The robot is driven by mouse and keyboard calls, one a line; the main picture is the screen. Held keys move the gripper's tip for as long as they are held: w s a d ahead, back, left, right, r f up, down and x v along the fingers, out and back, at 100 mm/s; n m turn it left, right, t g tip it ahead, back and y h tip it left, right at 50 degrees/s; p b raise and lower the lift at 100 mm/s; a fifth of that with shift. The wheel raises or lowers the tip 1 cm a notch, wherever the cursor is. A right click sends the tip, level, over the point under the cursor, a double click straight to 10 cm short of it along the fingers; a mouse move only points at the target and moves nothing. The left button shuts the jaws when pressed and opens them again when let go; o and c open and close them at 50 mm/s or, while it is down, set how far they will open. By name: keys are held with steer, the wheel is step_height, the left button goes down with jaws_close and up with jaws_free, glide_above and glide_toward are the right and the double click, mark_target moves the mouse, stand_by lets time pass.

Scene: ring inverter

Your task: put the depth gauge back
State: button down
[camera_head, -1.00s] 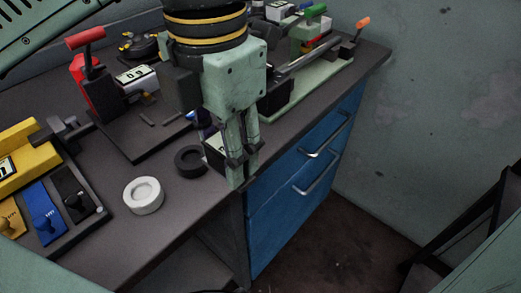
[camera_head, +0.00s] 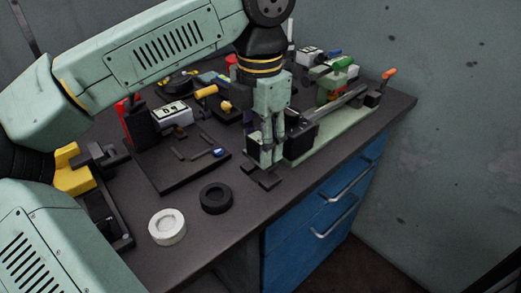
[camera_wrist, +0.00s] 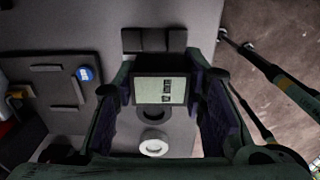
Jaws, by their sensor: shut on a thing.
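My gripper (camera_head: 266,165) points down over the bench top, close to its front right edge. In the wrist view my gripper (camera_wrist: 160,78) is shut on a small boxy thing with a pale display face, which I take to be the depth gauge (camera_wrist: 160,90). Its display faces the wrist camera, with dark characters on it. The fingers stand on both sides of it. In the head view the fingers and the dark parts around them hide most of the gauge. I cannot tell whether its underside touches the bench.
A black ring (camera_head: 216,198) and a white ring (camera_head: 167,226) lie in front-left of my gripper. A dark block (camera_head: 300,140) and a green-based fixture (camera_head: 335,133) stand close on the right.

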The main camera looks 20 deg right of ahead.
mark_target(260, 136)
steer(key=f, duration=0.1)
steer(key=w+f+p, duration=0.1)
steer(key=shift+d+f, duration=0.2)
steer(key=shift+f, duration=0.6)
steer(key=shift+f, duration=0.2)
steer(key=c, duration=1)
jaws_free()
steer(key=shift+r, duration=0.1)
step_height(260, 136, up, 12)
steer(key=shift+r+b, duration=0.15)
steer(key=shift+b, duration=0.15)
